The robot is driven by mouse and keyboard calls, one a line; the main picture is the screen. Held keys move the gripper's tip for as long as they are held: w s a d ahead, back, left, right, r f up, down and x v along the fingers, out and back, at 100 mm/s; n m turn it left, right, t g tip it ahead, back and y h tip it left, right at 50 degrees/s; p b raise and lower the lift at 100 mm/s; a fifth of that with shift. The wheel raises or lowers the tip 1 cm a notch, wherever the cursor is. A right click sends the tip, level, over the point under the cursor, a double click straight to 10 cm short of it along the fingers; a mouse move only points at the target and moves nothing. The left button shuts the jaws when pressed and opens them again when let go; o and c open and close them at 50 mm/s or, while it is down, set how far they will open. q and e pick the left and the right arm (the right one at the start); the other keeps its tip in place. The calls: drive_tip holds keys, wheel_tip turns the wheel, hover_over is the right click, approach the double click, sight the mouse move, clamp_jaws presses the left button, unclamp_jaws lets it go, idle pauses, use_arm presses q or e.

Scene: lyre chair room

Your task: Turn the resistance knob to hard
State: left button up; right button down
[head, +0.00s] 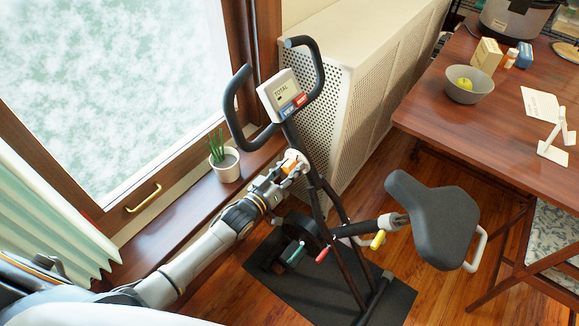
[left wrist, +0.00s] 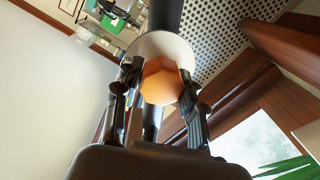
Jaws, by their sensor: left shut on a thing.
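The resistance knob (left wrist: 161,82) is orange and faceted, set on a pale round disc (left wrist: 188,50) on the bike's post. In the left wrist view my left gripper (left wrist: 158,92) has one finger on each side of the knob and is shut on it. In the head view the left gripper (head: 286,176) reaches the post of the exercise bike (head: 316,200), below the console (head: 281,95). The knob shows there only as a small orange patch, partly hidden by the gripper. No setting marks are readable. My right gripper is not in view.
A potted plant (head: 224,166) stands on the sill left of my forearm. A perforated radiator cover (head: 322,110) is behind the bike. The bike seat (head: 432,218) and a wooden table (head: 430,110) with a bowl (head: 468,91) are to the right.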

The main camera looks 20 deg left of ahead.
use_arm(q)
drive_tip(key=m, duration=0.2)
drive_tip(key=shift+f+m, duration=0.1)
drive_tip(key=shift+m, duration=0.3)
drive_tip(key=m, duration=0.3)
drive_tip(key=shift+d+m, duration=0.1)
drive_tip(key=shift+m, duration=0.2)
drive_tip(key=m+b, duration=0.1)
drive_tip(key=m, duration=0.5)
drive_tip(key=shift+s+f+t, duration=0.1)
drive_tip(key=shift+t, duration=0.2)
drive_tip(key=shift+m, duration=0.3)
drive_tip(key=o, duration=1.2)
